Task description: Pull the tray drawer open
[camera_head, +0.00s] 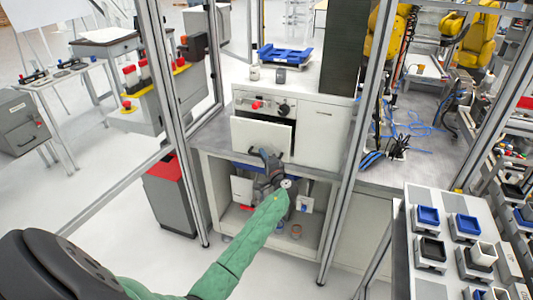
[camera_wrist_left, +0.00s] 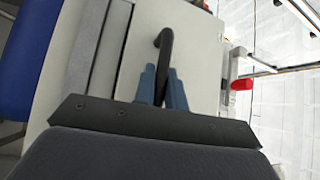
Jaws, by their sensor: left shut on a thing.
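The tray drawer has a plain white front (camera_head: 260,134) below the control panel of the white cabinet, in the middle of the head view. It seems to stand a little out from the cabinet; I cannot tell how far. My left gripper (camera_head: 268,156) is at the lower part of this front. In the left wrist view, its blue fingers (camera_wrist_left: 162,88) are shut on a black curved handle (camera_wrist_left: 165,48), with the pale drawer front (camera_wrist_left: 195,50) behind. The head view hides most of the handle behind the gripper. My right gripper is in neither view.
A control panel (camera_head: 264,104) with a red knob is above the drawer. A blue tray (camera_head: 285,54) lies on the cabinet top. Metal frame posts (camera_head: 348,165) stand on both sides of my left arm. An open shelf with several items is below.

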